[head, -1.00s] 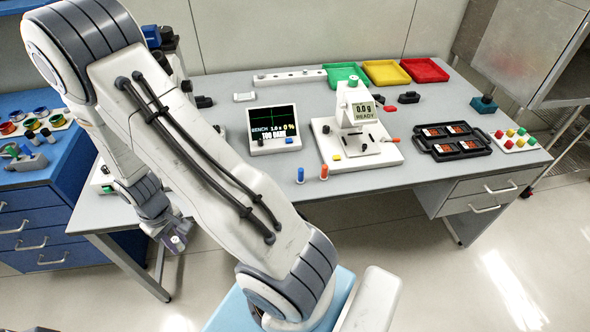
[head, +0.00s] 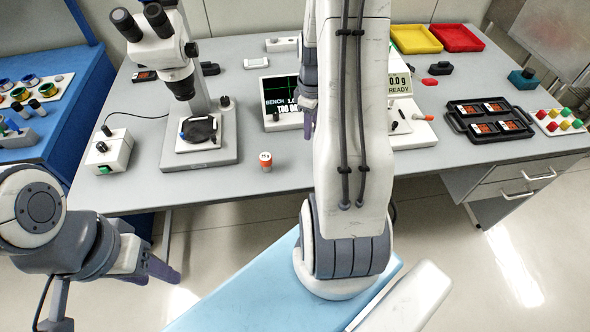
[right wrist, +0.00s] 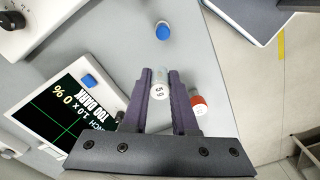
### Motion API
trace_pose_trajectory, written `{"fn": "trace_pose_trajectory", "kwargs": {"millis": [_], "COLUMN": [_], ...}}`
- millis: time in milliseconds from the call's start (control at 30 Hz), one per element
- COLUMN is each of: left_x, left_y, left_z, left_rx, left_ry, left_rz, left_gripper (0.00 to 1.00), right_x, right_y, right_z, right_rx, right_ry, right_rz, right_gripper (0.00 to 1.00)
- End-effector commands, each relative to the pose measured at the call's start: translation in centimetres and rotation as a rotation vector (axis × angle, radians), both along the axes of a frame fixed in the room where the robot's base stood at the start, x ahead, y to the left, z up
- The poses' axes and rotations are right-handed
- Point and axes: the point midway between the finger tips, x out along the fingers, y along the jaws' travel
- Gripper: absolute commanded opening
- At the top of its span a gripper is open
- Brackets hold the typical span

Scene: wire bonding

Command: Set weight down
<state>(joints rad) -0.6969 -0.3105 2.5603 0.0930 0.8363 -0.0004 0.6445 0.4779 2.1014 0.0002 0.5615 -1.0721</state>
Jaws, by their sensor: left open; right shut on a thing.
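My right gripper (right wrist: 160,88) has purple fingers closed on a small pale, silvery weight (right wrist: 159,84) with a marking on its end. The weight sits between the fingertips, over the grey bench beside the screen. I cannot tell whether it touches the bench. In the head view, my right gripper is largely hidden behind my arm. A red-banded weight (right wrist: 199,104) stands just beside the right finger; an orange one with a white top (head: 265,161) stands on the bench in the head view. A blue-topped piece (right wrist: 163,31) stands farther off. My left gripper (head: 160,275) is open and empty, low at the left.
The screen reading TOO DARK (head: 279,97) is close to my right gripper. A microscope (head: 185,85) stands to the left. The scale's display (head: 399,85) reads 0.0 g, partly behind my arm. A black tray (head: 491,120) lies at right. The front bench strip is mostly clear.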

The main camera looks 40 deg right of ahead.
Motion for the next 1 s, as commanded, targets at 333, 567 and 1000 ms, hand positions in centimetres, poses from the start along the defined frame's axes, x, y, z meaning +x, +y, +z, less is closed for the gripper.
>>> {"fn": "trace_pose_trajectory", "kwargs": {"millis": [333, 567, 1000], "left_x": [0.0, 0.0, 0.0], "left_y": [0.0, 0.0, 0.0], "left_z": [-1.4, -0.8, -0.1], "left_rx": [0.0, 0.0, 0.0], "left_ry": [0.0, 0.0, 0.0], "left_rz": [0.0, 0.0, 0.0], "left_gripper": [0.5, 0.5, 0.5], "right_x": [-4.0, -1.9, 0.8], "right_y": [-5.1, -0.6, 4.9], "right_z": [1.0, -1.8, -5.8], "right_rx": [0.002, 0.004, 0.002], "right_ry": [0.002, 0.005, 0.003], "right_rz": [0.145, 0.154, 0.146], "right_gripper": [0.0, 0.0, 0.0]}}
